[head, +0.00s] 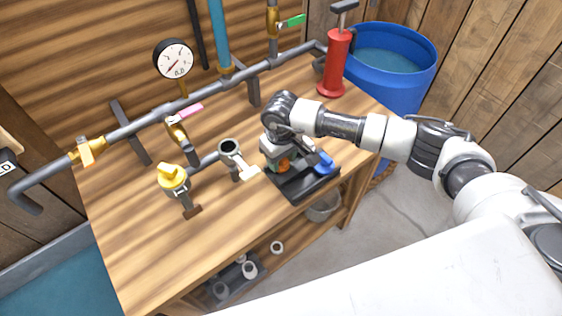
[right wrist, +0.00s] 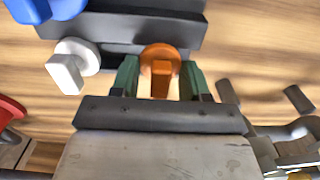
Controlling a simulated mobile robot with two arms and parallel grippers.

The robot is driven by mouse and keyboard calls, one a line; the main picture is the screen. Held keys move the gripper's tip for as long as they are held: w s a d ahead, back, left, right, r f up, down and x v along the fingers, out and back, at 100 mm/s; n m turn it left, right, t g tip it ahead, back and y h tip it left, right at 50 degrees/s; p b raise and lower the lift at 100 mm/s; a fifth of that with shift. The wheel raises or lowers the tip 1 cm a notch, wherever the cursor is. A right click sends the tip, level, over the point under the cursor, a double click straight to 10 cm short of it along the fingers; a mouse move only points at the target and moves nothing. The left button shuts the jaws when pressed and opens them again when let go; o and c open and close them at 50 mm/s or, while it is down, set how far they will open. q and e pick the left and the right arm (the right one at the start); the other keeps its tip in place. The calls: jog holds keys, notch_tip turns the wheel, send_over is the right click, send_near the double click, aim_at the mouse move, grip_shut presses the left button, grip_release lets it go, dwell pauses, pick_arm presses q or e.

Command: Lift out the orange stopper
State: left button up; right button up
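The orange stopper (right wrist: 160,62) has a round base and an upright tab. It sits at the edge of a dark holder (right wrist: 120,30) in the right wrist view, between the two green-padded fingers of my right gripper (right wrist: 160,84). The fingers are apart, with a gap on each side of the tab. In the head view the orange stopper (head: 283,166) shows only partly under my right gripper (head: 276,155), and the dark holder (head: 299,186) lies on the bench. My left gripper is not in view.
A blue-handled piece (head: 323,161) stands on the holder, and a white stopper (right wrist: 70,66) sits close to the orange one. Pipes with a yellow valve (head: 173,177) stand to the left. A red pump (head: 335,65) stands behind. The bench front left is clear.

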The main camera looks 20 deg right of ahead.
grip_shut()
jog(key=shift+r, duration=0.1)
